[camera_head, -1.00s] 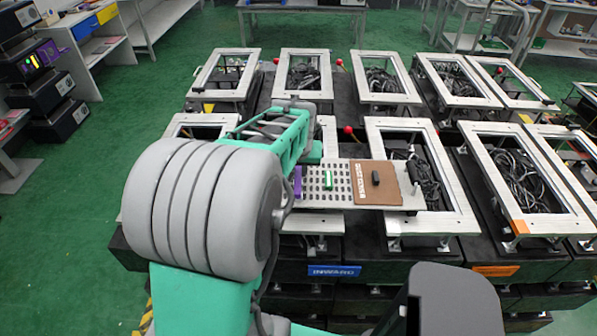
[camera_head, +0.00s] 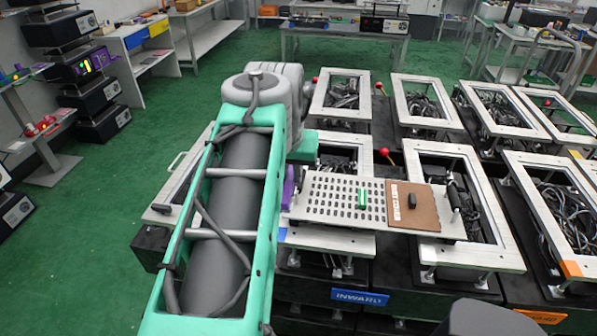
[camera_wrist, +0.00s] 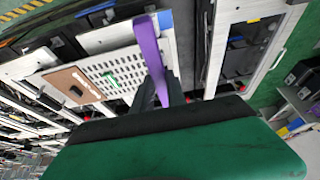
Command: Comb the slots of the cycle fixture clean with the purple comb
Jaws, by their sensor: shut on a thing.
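The purple comb (camera_wrist: 150,55) sticks out from my gripper (camera_wrist: 172,92) in the wrist view, and the gripper is shut on it. The comb's far end overlaps the edge of a perforated slotted plate (camera_wrist: 110,75). I cannot tell whether it touches the plate. In the head view a bit of the purple comb (camera_head: 289,188) shows at the left edge of the slotted plate (camera_head: 330,200), while my arm hides the gripper. A green piece (camera_head: 362,199) sits upright on the plate. To the right is a brown pad (camera_head: 413,207) with a white label and a black knob.
Pale open frames full of dark cables surround the plate, such as one at the right (camera_head: 462,190). Red ball knobs (camera_head: 385,153) stand between frames. A blue INWARD sign (camera_head: 360,297) is on the front. Green floor (camera_head: 90,200) is open at left.

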